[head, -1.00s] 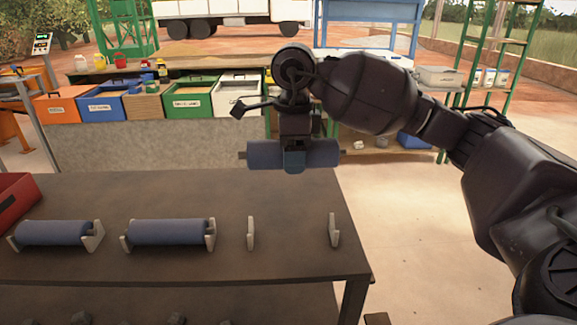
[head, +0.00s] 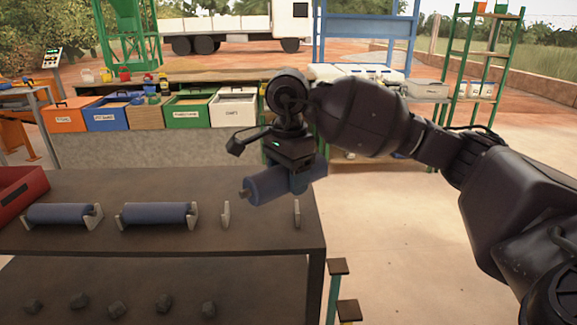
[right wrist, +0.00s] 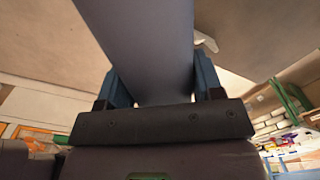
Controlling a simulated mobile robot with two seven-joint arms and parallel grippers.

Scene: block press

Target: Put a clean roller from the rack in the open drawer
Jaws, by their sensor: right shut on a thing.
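My right gripper (head: 291,176) is shut on a blue-grey roller (head: 262,189) and holds it above the right end of the dark table. In the right wrist view the roller (right wrist: 145,45) runs between the two blue fingers (right wrist: 156,88). The roller is tilted in the head view, its left end lower and nearer. Two other rollers (head: 62,213) (head: 158,213) lie on pale rack brackets on the table. A third pair of brackets (head: 226,214) (head: 297,213) is empty. I see no open drawer for certain. My left gripper is not in view.
The dark table (head: 130,185) has a lower shelf with several grey lumps (head: 117,307). A red box (head: 20,192) stands at its left end. Behind is a bench with colored bins (head: 187,108). Small stools (head: 339,285) stand right of the table; the floor beyond is open.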

